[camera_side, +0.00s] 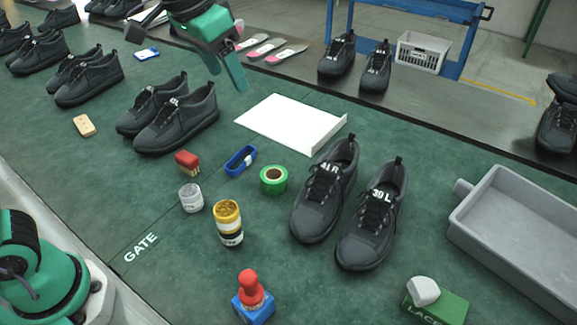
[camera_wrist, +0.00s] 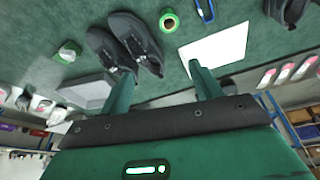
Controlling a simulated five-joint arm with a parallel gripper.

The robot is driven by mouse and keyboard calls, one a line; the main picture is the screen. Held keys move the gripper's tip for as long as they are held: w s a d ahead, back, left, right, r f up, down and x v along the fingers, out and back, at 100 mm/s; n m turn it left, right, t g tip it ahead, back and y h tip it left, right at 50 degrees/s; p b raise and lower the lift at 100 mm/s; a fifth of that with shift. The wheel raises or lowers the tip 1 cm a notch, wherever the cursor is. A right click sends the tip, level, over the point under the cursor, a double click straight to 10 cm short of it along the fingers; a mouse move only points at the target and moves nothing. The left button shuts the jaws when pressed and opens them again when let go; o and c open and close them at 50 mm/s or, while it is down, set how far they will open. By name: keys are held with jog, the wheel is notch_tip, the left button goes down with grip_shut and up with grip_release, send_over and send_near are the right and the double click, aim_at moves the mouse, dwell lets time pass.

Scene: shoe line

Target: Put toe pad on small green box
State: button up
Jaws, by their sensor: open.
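The small green box (camera_side: 446,308), marked with letters that read LACE, lies at the front right in the side view. A pale grey-white rounded piece, which looks like the toe pad (camera_side: 423,290), rests on top of it towards its left end. In the wrist view the green box (camera_wrist: 66,58) and the pale pad (camera_wrist: 67,53) show small at the upper left. My gripper (camera_side: 228,77) is open and empty, high at the top of the side view, beyond the white sheet and far from the box. Its two fingers (camera_wrist: 162,74) stand apart in the wrist view.
A grey tray (camera_side: 482,226) stands right of the box. A pair of shoes (camera_side: 347,212), a red-handled stamp (camera_side: 251,290), jars (camera_side: 229,225), green tape (camera_side: 274,190) and a blue clip-like ring (camera_side: 240,161) stand nearby. A white sheet (camera_side: 280,122) lies mid-table.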

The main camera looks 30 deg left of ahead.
jog(key=s+a+f+n+t, duration=0.1)
jog(key=s+a+f, duration=0.3)
jog(key=s+a, duration=0.2)
jog(key=s+a+f+n+t+y, duration=0.1)
jog(key=s+a+f+n, duration=0.1)
jog(key=s+a+f, duration=0.3)
jog(key=s+a, duration=0.2)
jog(key=s, duration=0.2)
jog(key=shift+s, duration=0.15)
